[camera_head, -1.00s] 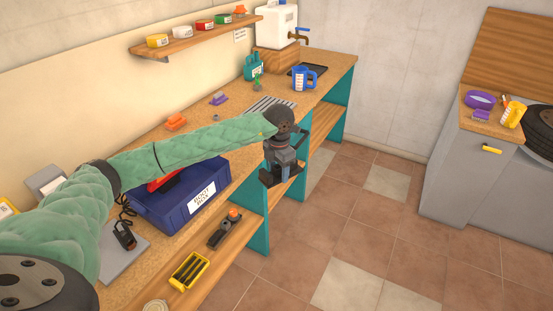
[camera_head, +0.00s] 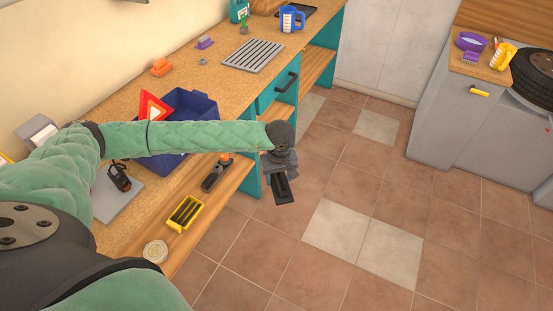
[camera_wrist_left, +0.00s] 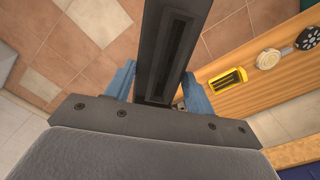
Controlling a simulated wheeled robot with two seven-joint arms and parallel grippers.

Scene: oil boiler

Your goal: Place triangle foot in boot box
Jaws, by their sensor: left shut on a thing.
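The triangle foot (camera_head: 283,188), a dark slotted bar, is in my left gripper (camera_head: 279,168), which is shut on it. It is held over the floor, in front of the bench and to the right of the boot box. In the left wrist view the foot (camera_wrist_left: 167,45) sticks out between the blue fingers of my gripper (camera_wrist_left: 157,92). The boot box (camera_head: 204,103) is an open dark blue box on the bench, partly hidden behind my left forearm. A red warning triangle (camera_head: 152,106) stands up at its left side. My right gripper is not in view.
The lower shelf holds a yellow tray (camera_head: 185,212), a dark tool (camera_head: 215,174) and a round tin (camera_head: 155,251). A grey vent grille (camera_head: 253,55), an orange object (camera_head: 161,67) and a blue jug (camera_head: 291,19) are on the bench. The tiled floor (camera_head: 330,200) is clear.

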